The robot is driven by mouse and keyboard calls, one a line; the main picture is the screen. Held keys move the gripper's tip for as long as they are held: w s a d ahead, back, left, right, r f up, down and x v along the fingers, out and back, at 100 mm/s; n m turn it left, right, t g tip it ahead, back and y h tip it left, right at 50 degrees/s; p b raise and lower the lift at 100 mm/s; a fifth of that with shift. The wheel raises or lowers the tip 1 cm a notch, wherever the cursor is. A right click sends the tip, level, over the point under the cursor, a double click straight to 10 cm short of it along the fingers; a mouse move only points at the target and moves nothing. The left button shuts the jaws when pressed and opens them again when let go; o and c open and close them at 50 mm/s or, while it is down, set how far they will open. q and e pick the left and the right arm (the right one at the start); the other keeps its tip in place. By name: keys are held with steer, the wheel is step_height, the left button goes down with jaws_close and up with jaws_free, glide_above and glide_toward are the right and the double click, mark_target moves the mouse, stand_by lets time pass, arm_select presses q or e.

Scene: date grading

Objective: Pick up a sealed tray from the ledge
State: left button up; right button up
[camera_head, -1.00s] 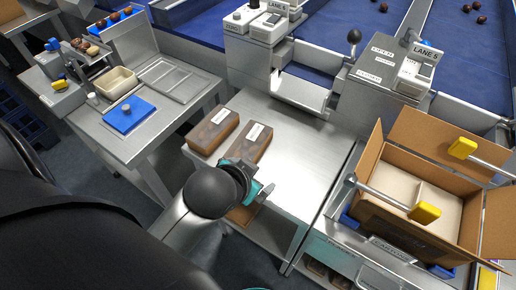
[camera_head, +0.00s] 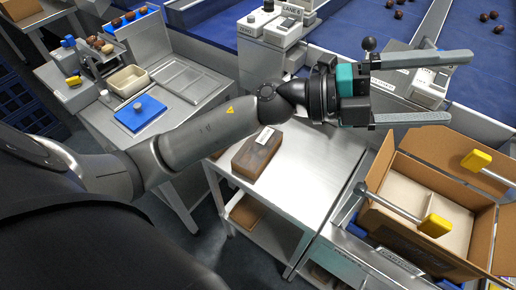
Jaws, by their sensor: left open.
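A brown sealed tray (camera_head: 257,157) with a white label lies on the steel ledge (camera_head: 312,178), just below my left forearm in the picture. My forearm crosses in front of the spot to its left and hides most of what lies there. Another brown tray (camera_head: 247,211) shows on the shelf under the ledge. My left gripper (camera_head: 458,88) is open, its two grey fingers wide apart and pointing right. Nothing is between the fingers. It is up and to the right of the tray, in front of the lane machinery. My right gripper is not in view.
An open cardboard box (camera_head: 440,196) with a divider and yellow-tipped rods stands right of the ledge. A steel side table (camera_head: 178,108) at the left holds a blue pad (camera_head: 140,114) and a beige bin (camera_head: 128,79). Blue sorting lanes run behind. The ledge's middle and front are clear.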

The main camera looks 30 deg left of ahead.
arm_select(q)
step_height(320, 180, down, 5)
steer(key=s+m+g+y, duration=0.2)
steer(key=m+g+y, duration=0.1)
steer(key=m+g, duration=0.2)
steer(key=g+y, duration=0.3)
steer(key=y, duration=1.4)
glide_above(258, 145)
step_height(258, 145, down, 11)
step_height(258, 145, down, 15)
steer(key=shift+b, duration=0.7)
steer(key=shift+c, duration=0.3)
steer(key=c, duration=1.1)
steer(key=shift+c, duration=0.2)
